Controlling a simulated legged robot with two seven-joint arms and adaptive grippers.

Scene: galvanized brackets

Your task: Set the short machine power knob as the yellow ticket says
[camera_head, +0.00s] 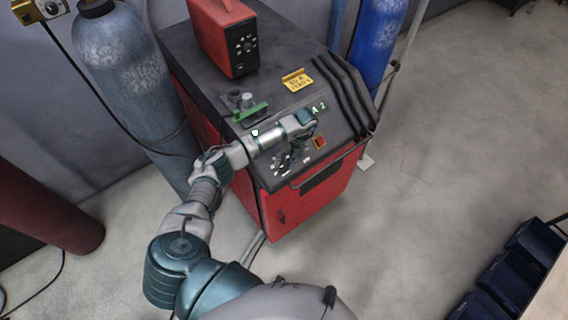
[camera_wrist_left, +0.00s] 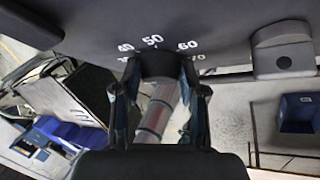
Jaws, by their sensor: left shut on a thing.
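The short machine is a red cabinet (camera_head: 292,215) with a dark top. The yellow ticket (camera_head: 297,80) lies on its top; the small print looks like "50 A" on the first line, but I cannot read it surely. My left gripper (camera_head: 290,157) points down at the sloped front panel and mostly hides the knob there. In the left wrist view the dark power knob (camera_wrist_left: 158,64) sits between the two fingers of my left gripper (camera_wrist_left: 160,78), which are shut on it. White numbers 40, 50 and 60 show around it; the knob's pointer is hidden. My right gripper is not in view.
A smaller red unit (camera_head: 224,38) stands on the cabinet top, near a green-edged item (camera_head: 250,111). Black hoses (camera_head: 343,95) run along the right side. Gas cylinders (camera_head: 125,85) stand beside the cabinet. Blue bins (camera_head: 510,275) are at lower right; floor between is clear.

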